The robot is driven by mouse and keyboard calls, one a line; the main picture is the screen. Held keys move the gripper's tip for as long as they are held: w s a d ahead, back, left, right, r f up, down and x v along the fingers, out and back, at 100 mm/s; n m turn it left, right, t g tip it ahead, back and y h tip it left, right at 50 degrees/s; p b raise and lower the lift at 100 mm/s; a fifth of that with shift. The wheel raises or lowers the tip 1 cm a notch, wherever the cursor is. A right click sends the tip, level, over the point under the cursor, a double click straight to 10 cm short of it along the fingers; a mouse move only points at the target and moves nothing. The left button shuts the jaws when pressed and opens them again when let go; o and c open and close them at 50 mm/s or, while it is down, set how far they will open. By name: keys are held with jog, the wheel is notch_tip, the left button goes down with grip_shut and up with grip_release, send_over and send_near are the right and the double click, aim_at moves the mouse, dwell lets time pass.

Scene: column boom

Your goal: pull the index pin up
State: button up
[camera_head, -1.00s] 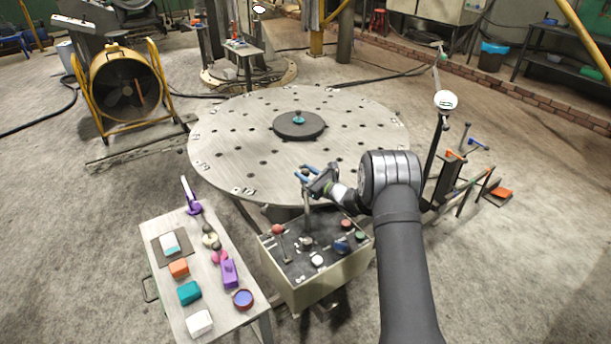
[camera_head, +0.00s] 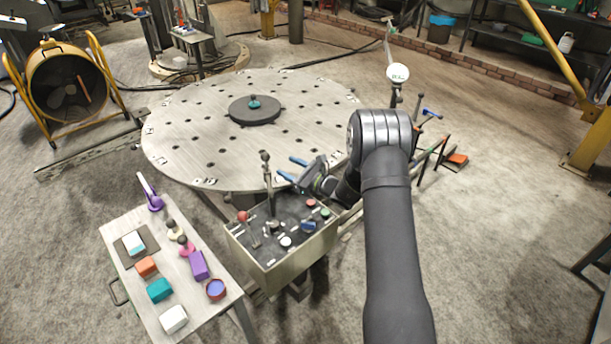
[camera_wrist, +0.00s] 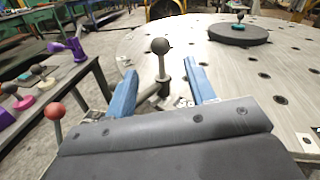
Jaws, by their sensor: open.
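A ball-topped rod (camera_head: 268,180) stands upright between the control box and the round table and appears to be the index pin. In the wrist view its dark ball knob (camera_wrist: 160,46) shows between and beyond the fingertips, with the rod running down to a grey bracket at the table edge. My gripper (camera_head: 291,168) is open and empty, its blue fingers to the right of the knob and apart from it. It also shows in the wrist view (camera_wrist: 159,68) with one finger on each side of the rod in the picture. The rod's lower end is partly hidden.
The round table (camera_head: 200,135) carries a dark disc (camera_head: 245,116) with a teal knob. The control box (camera_head: 285,255) has a red-knobbed lever (camera_head: 243,216) and several buttons. A side table (camera_head: 200,313) with several coloured objects stands at the left.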

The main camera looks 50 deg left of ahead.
aim_at(266, 157)
jog(key=w+d, duration=0.1)
jog(key=d, duration=0.5)
jog(key=shift+d, duration=0.25)
jog(key=shift+w, duration=0.1)
jog(key=s+a, duration=0.1)
jog(key=a, duration=0.4)
jog(key=s+a, duration=0.1)
jog(key=a, duration=0.5)
jog(key=s+a, duration=0.1)
jog(key=a, duration=0.5)
jog(key=shift+s, duration=0.2)
jog(key=shift+a+f, duration=0.1)
jog(key=shift+f, duration=0.3)
